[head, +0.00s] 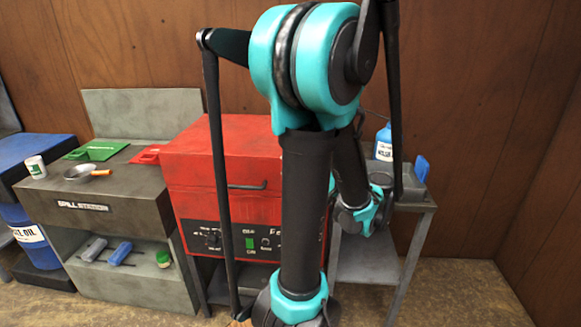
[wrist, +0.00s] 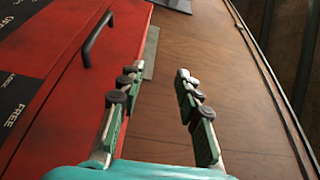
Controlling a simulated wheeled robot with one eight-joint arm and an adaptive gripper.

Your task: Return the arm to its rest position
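My arm, black and teal, rises through the middle of the head view and folds down behind itself on the right. My gripper (wrist: 157,84) shows in the wrist view with its two green-padded fingers well apart and nothing between them. Beyond the fingers is a brown wood-panel surface, with a red surface to the left. In the head view the gripper's fingers cannot be made out behind the arm.
A red cabinet (head: 190,165) with a handle and knobs stands behind my arm. A grey side table (head: 365,262) with a blue bottle (head: 384,140) stands right. Floor at far right is clear.

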